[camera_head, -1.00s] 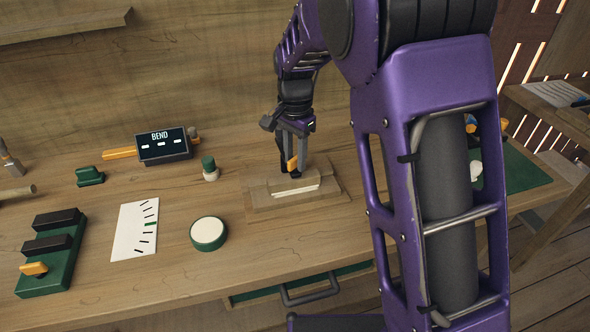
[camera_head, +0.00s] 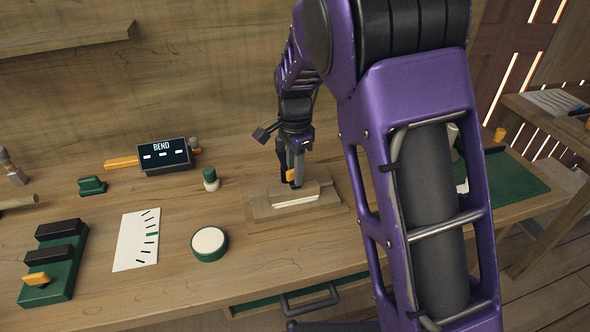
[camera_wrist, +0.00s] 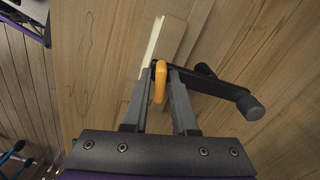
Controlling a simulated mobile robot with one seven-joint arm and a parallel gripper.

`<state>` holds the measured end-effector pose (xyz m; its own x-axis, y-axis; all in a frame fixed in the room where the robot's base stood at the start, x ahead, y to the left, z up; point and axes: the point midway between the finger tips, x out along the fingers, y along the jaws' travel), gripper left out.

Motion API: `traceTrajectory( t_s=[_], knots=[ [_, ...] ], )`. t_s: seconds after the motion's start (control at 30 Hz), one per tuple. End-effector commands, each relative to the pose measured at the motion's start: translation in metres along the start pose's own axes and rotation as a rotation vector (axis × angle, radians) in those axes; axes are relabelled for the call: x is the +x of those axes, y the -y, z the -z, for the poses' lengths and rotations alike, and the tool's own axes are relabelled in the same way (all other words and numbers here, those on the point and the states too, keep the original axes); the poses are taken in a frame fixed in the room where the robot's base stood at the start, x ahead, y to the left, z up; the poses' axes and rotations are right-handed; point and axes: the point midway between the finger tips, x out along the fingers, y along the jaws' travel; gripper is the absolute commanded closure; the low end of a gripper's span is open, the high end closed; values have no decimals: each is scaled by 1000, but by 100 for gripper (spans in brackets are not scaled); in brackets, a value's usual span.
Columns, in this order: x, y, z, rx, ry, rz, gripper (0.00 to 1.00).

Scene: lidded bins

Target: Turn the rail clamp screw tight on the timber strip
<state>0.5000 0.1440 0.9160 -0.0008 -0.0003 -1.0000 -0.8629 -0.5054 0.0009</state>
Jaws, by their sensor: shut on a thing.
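The pale timber strip (camera_head: 295,200) lies on a wooden block on the bench; its edge also shows in the wrist view (camera_wrist: 153,45). The orange clamp screw handle (camera_head: 290,176) stands above the strip and also shows between the fingers in the wrist view (camera_wrist: 160,82). My gripper (camera_head: 292,178) points down and is shut on this handle. A dark bar with rounded ends (camera_wrist: 232,92), perhaps part of the clamp, reaches right from behind the fingers. The screw tip and its contact with the strip are hidden.
A dark display reading BEND (camera_head: 163,153) stands at the back. A green-and-white bottle (camera_head: 210,179), a round green-rimmed disc (camera_head: 209,244), a dial card (camera_head: 136,240) and a green base with black blocks (camera_head: 53,261) are to the left. Bare bench surrounds the wooden block.

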Motion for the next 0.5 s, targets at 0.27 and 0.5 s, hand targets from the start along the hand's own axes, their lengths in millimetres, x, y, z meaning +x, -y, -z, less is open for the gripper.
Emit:
traceTrajectory(
  t_s=[0.27,0.5],
  knots=[
    [0,0,0,56,0,1,100],
    [-4,0,0,163,0,0,100]
  ],
)
